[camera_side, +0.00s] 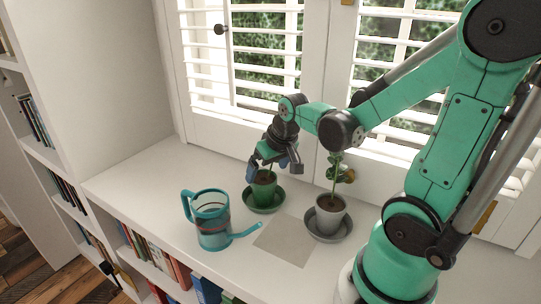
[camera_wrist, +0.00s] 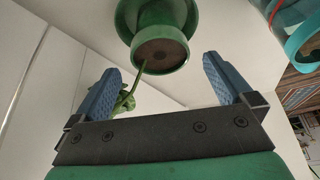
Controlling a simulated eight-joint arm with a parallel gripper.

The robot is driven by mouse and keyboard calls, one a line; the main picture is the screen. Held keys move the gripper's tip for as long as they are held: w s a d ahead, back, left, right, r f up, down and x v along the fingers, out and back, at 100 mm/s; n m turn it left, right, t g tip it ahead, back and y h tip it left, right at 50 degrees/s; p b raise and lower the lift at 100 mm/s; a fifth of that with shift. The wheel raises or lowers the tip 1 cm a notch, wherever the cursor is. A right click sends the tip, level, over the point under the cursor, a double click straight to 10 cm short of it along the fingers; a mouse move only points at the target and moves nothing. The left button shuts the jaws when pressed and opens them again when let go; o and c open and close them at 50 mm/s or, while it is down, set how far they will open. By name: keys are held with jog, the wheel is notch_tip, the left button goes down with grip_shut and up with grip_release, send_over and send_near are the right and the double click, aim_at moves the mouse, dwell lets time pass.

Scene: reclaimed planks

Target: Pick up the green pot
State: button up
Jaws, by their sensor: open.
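The green pot (camera_side: 263,189) stands upright in a green saucer (camera_side: 266,205) on the white shelf top, with dark soil and a green plant stem in it. In the wrist view the green pot (camera_wrist: 161,38) shows at the top centre, beyond the fingertips, with its stem leaning toward my gripper. My gripper (camera_side: 277,160) is just above the pot in the side view and hides part of the plant. In the wrist view my gripper (camera_wrist: 163,80) has its blue fingers wide apart, with no pot between them; the stem passes near the left finger.
A grey pot (camera_side: 330,213) with a plant stands in a grey saucer (camera_side: 333,234) to the right. A teal watering can (camera_side: 212,225) stands at the left front, its spout pointing right. A flat beige square (camera_side: 284,243) lies bare between them. Shuttered windows (camera_side: 262,60) stand close behind.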

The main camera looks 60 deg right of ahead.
aim_at(264, 180)
jog(key=shift+x, duration=2.45)
jog(key=c, duration=1.5)
jog(key=shift+o, duration=0.2)
jog(key=shift+r, duration=0.1)
notch_tip(264, 180, up, 23)
